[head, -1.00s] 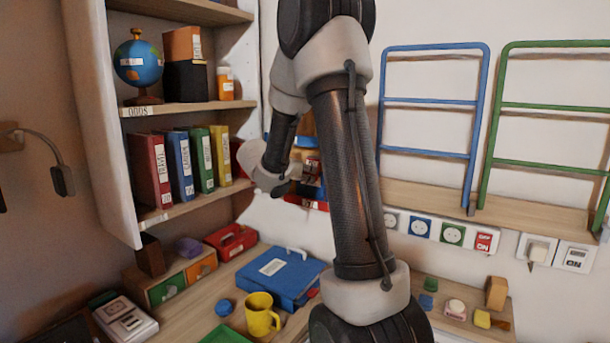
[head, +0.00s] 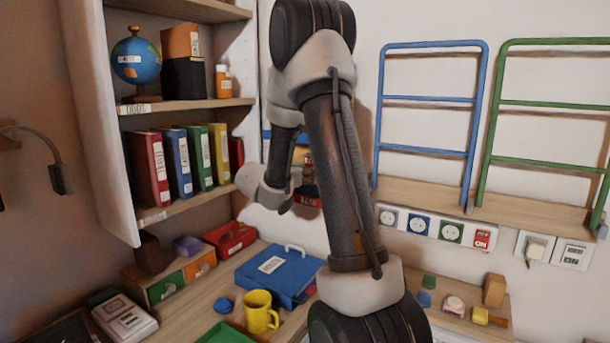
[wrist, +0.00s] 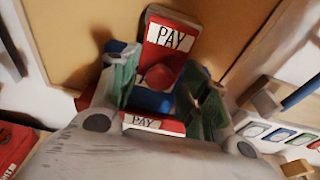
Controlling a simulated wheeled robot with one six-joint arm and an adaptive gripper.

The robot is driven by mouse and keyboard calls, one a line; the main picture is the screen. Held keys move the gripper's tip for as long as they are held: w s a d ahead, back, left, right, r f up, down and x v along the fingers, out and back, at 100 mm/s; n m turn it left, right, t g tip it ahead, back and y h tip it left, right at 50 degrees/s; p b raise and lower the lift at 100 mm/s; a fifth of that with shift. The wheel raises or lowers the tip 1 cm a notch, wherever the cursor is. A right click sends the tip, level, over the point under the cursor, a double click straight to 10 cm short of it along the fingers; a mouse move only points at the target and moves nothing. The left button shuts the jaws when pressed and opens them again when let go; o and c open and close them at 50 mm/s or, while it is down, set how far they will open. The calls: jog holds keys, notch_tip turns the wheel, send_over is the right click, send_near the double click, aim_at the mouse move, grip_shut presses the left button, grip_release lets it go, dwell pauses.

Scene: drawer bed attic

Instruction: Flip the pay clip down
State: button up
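The pay clip (wrist: 171,40) is red with a white PAY label and stands raised against a tan board in the wrist view. Below it are a rounded red knob (wrist: 160,77) and a blue part (wrist: 154,101). A lower red piece (wrist: 155,123) also reads PAY. My gripper (wrist: 160,92) has its two greenish fingers apart, one on each side of the knob and blue part. I cannot tell whether either finger touches them. In the head view, red and blue parts (head: 308,198) show behind my arm; my fingertips are hidden there.
A tan board (wrist: 90,30) lies behind the clip. Below, the desk holds a blue case (head: 278,275), a yellow mug (head: 259,312) and a red box (head: 230,239). Shelves with binders (head: 175,163) stand left. A socket strip (head: 435,229) runs along the wall at right.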

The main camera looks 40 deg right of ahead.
jog(key=v, duration=1.2)
dwell(0.4)
